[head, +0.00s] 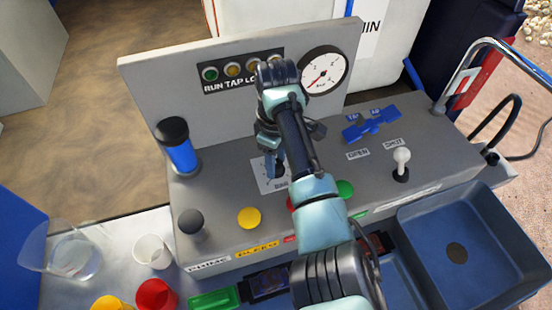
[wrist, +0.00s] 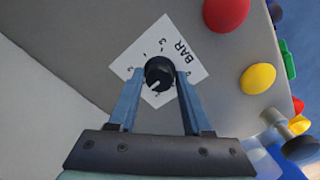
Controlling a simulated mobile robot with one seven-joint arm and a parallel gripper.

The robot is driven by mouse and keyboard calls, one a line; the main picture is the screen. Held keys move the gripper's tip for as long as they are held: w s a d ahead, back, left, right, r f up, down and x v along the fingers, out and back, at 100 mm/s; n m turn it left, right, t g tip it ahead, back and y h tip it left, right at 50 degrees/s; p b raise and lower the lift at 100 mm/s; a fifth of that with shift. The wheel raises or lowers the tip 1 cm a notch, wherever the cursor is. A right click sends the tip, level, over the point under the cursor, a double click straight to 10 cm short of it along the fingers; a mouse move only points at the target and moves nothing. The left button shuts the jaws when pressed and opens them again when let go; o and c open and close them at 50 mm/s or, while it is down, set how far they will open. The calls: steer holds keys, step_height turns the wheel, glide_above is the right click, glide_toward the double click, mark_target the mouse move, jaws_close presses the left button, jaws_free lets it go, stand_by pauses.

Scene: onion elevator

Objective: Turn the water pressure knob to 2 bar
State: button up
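The pressure knob (wrist: 160,74) is black and round with a white pointer line, on a white square label (wrist: 186,58) marked BAR. In the wrist view the pointer faces down and slightly left; most of the numbers are too small or hidden to read. My gripper (wrist: 160,84) is open, with one blue finger on each side of the knob and a small gap to it. In the head view my gripper (head: 273,168) is over the label (head: 262,182) and largely hides the knob. The round gauge (head: 323,70) has a red needle pointing to its lower left.
A blue cylinder with a black cap (head: 180,152), a dark knob (head: 191,222) and a yellow button (head: 249,218) are left. The upright back panel (head: 160,80) rises behind.

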jaws_close()
steer(key=shift+r+m+p, duration=0.1)
steer(key=shift+m+p, duration=0.2)
steer(key=shift+r+m+p, duration=0.1)
steer(key=shift+m+p, duration=0.35)
steer(key=shift+m, duration=0.15)
steer(key=shift+m+p, duration=0.75)
steer(key=shift+m, duration=0.45)
steer(key=shift+m+p, duration=0.95)
steer(key=shift+m, duration=1.25)
steer(key=shift+w, duration=0.1)
steer(key=shift+o, duration=2.2)
jaws_free()
